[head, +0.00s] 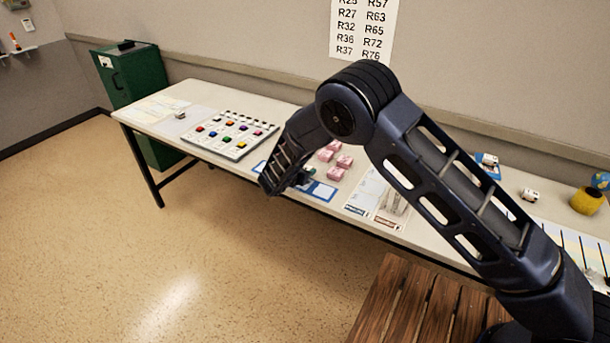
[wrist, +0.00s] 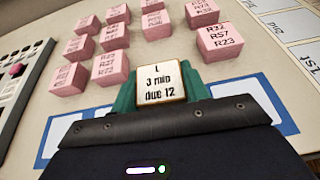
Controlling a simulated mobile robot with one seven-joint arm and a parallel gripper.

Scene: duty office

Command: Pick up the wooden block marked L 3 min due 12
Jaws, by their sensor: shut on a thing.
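The wooden block marked "L 3 min due 12" (wrist: 161,84) shows in the wrist view, its lettered face toward the camera. It sits between the green fingers of my gripper (wrist: 160,95), which is shut on it. The block is over or on a blue-bordered card with white panels (wrist: 262,93); I cannot tell whether it touches the card. In the head view my gripper (head: 304,178) is over the table by this card (head: 318,190), mostly hidden by my arm, and the block cannot be made out there.
Several pink blocks with R codes (wrist: 110,66) stand just beyond my gripper; one (wrist: 220,41) is close on the right. A board with coloured pieces (head: 230,134) lies to the left on the table (head: 190,95). Printed sheets (head: 366,190) lie to the right.

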